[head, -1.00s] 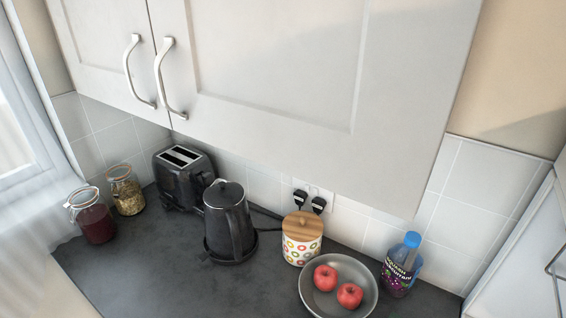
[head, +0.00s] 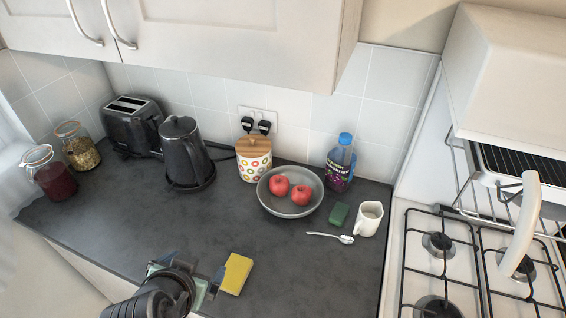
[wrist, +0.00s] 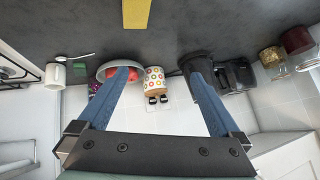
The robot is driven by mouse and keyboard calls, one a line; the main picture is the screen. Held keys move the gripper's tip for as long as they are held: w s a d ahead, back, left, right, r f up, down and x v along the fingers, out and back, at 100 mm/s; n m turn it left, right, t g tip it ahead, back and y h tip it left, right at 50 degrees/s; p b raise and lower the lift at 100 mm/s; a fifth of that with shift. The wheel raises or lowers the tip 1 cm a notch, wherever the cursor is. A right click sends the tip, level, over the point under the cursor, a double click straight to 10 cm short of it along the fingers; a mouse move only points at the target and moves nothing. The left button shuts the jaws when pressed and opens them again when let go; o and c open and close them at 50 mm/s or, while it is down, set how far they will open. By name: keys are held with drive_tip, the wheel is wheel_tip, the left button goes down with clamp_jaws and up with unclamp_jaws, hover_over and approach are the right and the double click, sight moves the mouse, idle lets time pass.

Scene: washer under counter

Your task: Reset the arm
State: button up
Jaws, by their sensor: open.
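My gripper (head: 188,274) is at the lower left of the head view, above the front part of the dark worktop (head: 110,225). It is partly hidden by my own wrist. In the wrist view my gripper (wrist: 158,78) shows two blue fingers spread wide apart, with nothing held between them. A yellow sponge (head: 236,274) lies on the worktop just right of my gripper in the head view; it also shows at the top of the wrist view (wrist: 136,12).
A bowl (head: 290,209) with two red apples, a patterned jar (head: 254,165), a kettle (head: 185,160), a toaster (head: 133,125) and a bottle (head: 340,165) stand along the back. A mug (head: 369,219), spoon (head: 331,236) and green sponge (head: 339,214) lie near the hob (head: 440,245).

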drive_tip(key=w+d+r+n+t+b, duration=0.1)
drive_tip(key=w+d+r+t, duration=0.15)
drive_tip(key=r, duration=0.65)
drive_tip(key=w+d+r+t+y, duration=0.15)
drive_tip(key=r+t, duration=0.25)
drive_tip(key=r, duration=0.6)
drive_tip(key=w+d+r+n+t+b, duration=0.1)
drive_tip(key=w+d+r+t, duration=0.25)
drive_tip(key=r, duration=0.55)
drive_tip(key=s+d+r+t, duration=0.2)
drive_tip(key=s+r+t, duration=0.1)
drive_tip(key=r, duration=0.4)
drive_tip(key=s+d+r+t+h, duration=0.1)
drive_tip(key=s+d+r+t, duration=0.2)
drive_tip(key=s+r, duration=0.2)
drive_tip(key=s+d+r+n+t+h, duration=0.1)
drive_tip(key=s+d+r+t, duration=0.2)
drive_tip(key=r, duration=0.6)
drive_tip(key=shift+s+b, duration=0.4)
drive_tip(key=shift+s, duration=0.3)
